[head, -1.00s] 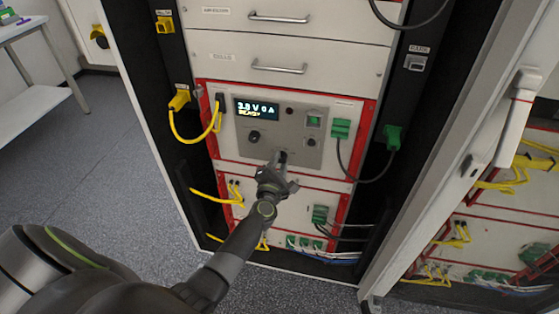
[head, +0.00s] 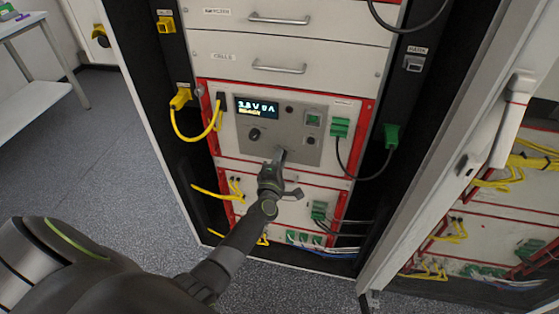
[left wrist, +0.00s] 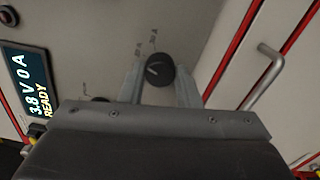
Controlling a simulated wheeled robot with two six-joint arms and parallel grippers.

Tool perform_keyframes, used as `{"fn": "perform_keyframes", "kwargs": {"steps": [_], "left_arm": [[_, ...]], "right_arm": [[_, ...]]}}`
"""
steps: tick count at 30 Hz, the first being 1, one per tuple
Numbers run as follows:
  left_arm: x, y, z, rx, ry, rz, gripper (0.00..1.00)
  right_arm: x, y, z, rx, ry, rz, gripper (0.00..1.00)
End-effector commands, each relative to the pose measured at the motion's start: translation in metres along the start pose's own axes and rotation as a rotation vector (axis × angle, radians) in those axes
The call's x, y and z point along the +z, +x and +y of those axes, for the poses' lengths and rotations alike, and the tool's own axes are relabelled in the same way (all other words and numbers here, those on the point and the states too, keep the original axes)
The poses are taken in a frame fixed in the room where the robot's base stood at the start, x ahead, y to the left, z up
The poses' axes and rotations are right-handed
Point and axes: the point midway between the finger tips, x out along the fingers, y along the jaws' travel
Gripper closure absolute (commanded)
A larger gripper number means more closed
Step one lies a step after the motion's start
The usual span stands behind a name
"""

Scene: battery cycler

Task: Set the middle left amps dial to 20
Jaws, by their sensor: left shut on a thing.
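The cycler unit's grey panel (head: 275,130) carries a display (head: 257,107) reading 3.8 V 0 A, with READY below; the same display (left wrist: 27,85) shows in the left wrist view. My left gripper (head: 280,155) reaches up to the panel's lower middle. In the left wrist view, the black amps dial (left wrist: 157,70) with a pale pointer line sits between the fingers of my left gripper (left wrist: 158,80), which are shut on it. In the head view the gripper hides this dial. Another black dial (head: 254,134) is on the panel's left. My right gripper is not in view.
Yellow cables (head: 195,132) hang left of the panel and a dark cable (head: 362,172) with green plugs hangs right. Drawers with metal handles (head: 279,67) are above. A cabinet door (head: 500,100) stands open on the right.

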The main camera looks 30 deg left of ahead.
Motion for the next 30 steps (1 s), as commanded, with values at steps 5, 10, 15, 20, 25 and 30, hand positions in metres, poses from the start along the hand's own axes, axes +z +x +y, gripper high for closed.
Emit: {"fn": "perform_keyframes", "kwargs": {"steps": [5,10,15,20,25,30], "left_arm": [[0.0,-0.001,-0.001,-0.003,-0.001,0.0,0.93],[0.0,-0.001,-0.001,-0.003,-0.001,0.0,0.59],[0.0,0.0,-0.001,-0.002,-0.002,0.0,0.49],[0.0,0.0,0.0,-0.001,-0.002,0.0,0.49],[0.0,-0.009,-0.001,-0.003,-0.002,0.0,0.49],[0.0,-0.037,-0.001,-0.004,-0.003,0.001,0.49]], "right_arm": [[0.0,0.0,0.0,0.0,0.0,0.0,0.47],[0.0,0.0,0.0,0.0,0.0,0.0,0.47],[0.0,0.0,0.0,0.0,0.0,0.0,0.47],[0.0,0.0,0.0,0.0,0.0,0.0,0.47],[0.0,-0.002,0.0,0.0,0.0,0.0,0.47],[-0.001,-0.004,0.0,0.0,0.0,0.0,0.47]]}}
